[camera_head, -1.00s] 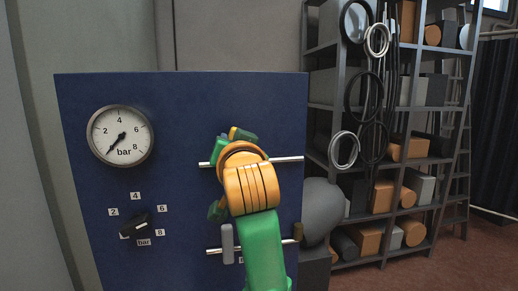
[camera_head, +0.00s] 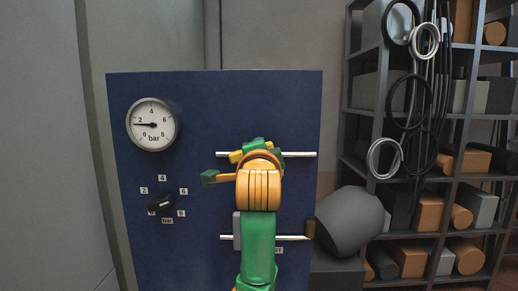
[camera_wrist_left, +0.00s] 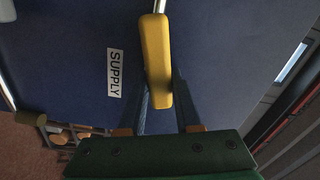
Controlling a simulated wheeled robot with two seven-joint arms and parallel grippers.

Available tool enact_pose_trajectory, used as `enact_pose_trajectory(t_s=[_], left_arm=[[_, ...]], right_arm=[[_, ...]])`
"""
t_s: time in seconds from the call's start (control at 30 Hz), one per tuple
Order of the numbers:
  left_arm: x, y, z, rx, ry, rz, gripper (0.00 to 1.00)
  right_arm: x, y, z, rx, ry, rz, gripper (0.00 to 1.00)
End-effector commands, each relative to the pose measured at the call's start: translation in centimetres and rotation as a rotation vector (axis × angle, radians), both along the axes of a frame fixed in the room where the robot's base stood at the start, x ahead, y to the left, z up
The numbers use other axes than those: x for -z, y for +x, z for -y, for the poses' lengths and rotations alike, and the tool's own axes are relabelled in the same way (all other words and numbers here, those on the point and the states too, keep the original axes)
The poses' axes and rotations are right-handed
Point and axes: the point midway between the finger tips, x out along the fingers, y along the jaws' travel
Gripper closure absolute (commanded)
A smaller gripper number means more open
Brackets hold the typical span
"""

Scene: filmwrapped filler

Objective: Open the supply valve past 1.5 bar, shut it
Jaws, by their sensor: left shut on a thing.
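The blue panel (camera_head: 290,110) carries a round white gauge (camera_head: 151,124) marked in bar. Its needle points left, close to the 2. The supply valve's yellow handle (camera_wrist_left: 156,55) shows in the left wrist view beside the SUPPLY label (camera_wrist_left: 114,73). My left gripper (camera_wrist_left: 164,98) has one finger on each side of the handle's near end and is shut on it. In the head view my left gripper (camera_head: 258,150) is before the upper pipe (camera_head: 300,154); its wrist hides most of the valve. My right gripper is not in view.
A black knob (camera_head: 160,203) with a numbered bar scale is low on the panel's left. A lower pipe (camera_head: 290,237) has a grey handle (camera_head: 236,230), partly behind my arm. A large grey rounded object (camera_head: 350,220) and a loaded shelf (camera_head: 450,115) stand right of the panel.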

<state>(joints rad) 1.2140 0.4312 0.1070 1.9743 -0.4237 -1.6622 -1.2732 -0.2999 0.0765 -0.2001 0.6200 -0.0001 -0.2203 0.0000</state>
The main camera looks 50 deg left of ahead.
Motion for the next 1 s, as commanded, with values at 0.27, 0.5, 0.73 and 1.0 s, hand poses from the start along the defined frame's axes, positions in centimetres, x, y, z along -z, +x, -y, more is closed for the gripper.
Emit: enact_pose_trajectory(t_s=[0.27, 0.5, 0.73, 1.0], left_arm=[[0.85, 0.14, 0.09, -0.001, 0.092, -0.11, 1.0], [1.12, 0.16, 0.13, 0.0, 0.129, -0.153, 1.0], [1.18, 0.16, 0.14, 0.0, 0.137, -0.162, 1.0], [1.16, 0.15, 0.12, -0.001, 0.136, -0.161, 0.65]], right_arm=[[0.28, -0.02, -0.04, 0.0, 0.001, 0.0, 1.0], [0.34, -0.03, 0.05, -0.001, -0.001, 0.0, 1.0], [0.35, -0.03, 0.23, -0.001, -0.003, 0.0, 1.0], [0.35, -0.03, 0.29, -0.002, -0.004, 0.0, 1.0]])
